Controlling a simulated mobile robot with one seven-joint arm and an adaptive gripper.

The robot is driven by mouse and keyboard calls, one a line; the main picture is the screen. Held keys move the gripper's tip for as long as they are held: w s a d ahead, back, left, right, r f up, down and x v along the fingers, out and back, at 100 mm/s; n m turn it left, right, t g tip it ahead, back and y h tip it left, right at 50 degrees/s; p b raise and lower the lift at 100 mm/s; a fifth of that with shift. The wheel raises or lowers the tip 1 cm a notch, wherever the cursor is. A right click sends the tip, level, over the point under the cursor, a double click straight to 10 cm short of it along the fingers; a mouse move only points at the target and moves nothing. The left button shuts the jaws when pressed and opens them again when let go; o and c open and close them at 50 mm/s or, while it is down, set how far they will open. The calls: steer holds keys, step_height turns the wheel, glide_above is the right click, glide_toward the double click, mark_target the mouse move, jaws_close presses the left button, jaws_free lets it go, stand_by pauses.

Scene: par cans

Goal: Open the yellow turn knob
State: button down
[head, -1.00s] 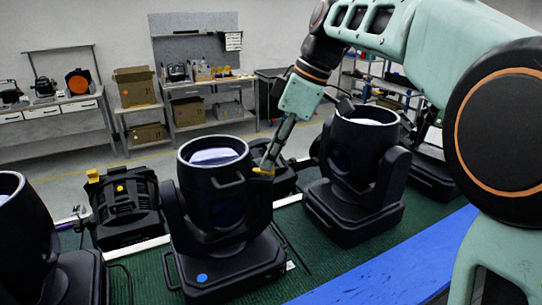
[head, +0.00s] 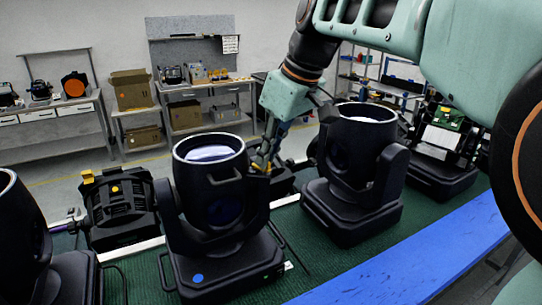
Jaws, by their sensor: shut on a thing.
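A black par can (head: 209,200) with an open round top stands on its base in the middle of the head view. The yellow turn knob (head: 268,168) is at the upper right of its body, mostly hidden behind the fingers. My gripper (head: 261,163) comes down from the upper right, its fingers at the knob and shut on it. The exact grip of the fingertips is too small to make out.
Another black par can (head: 352,165) stands close on the right, and part of one shows at the left edge. A black fixture with yellow knobs (head: 117,207) is behind on the left. A blue strip (head: 400,262) runs along the front right. Shelves and boxes stand far back.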

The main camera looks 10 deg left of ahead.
steer(key=m+t+h, duration=0.1)
steer(key=m, duration=0.2)
steer(key=m+t, duration=0.1)
steer(key=m, duration=0.2)
steer(key=shift+s+a+r+h+p, duration=0.15)
steer(key=shift+s+a+h+p, duration=0.05)
steer(key=shift+h+p, duration=0.2)
steer(key=m+h, duration=0.1)
steer(key=m, duration=0.2)
steer(key=m+h+p, duration=0.1)
steer(key=m, duration=0.2)
steer(key=shift+a+t, duration=0.15)
steer(key=shift+t, duration=0.15)
steer(key=c, duration=2.1)
jaws_free()
steer(key=v, duration=1.2)
